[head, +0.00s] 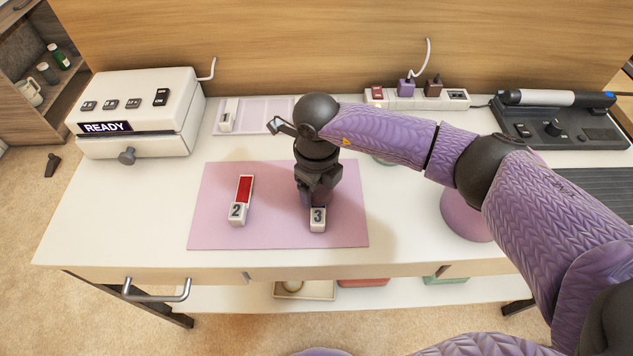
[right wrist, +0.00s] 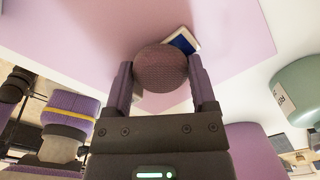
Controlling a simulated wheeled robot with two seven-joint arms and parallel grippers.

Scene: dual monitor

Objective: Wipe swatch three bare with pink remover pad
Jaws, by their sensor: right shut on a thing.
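Swatch three is a small white block marked "3" (head: 318,219) on the pink mat (head: 268,231). In the right wrist view a blue patch with a pale edge, part of swatch three (right wrist: 184,40), shows past the pad. My right gripper (head: 312,203) is directly over the swatch, pointing down, and hides most of it in the head view. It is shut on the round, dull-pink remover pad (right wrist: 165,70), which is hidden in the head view. I cannot tell whether the pad touches the swatch. My left gripper is not in view.
Swatch two (head: 241,201), with a red strip, lies to the left on the mat. A white machine reading "READY" (head: 140,112) stands at the left back. A lilac tray (head: 265,112), a power strip (head: 415,100) and a dark device (head: 560,122) line the back.

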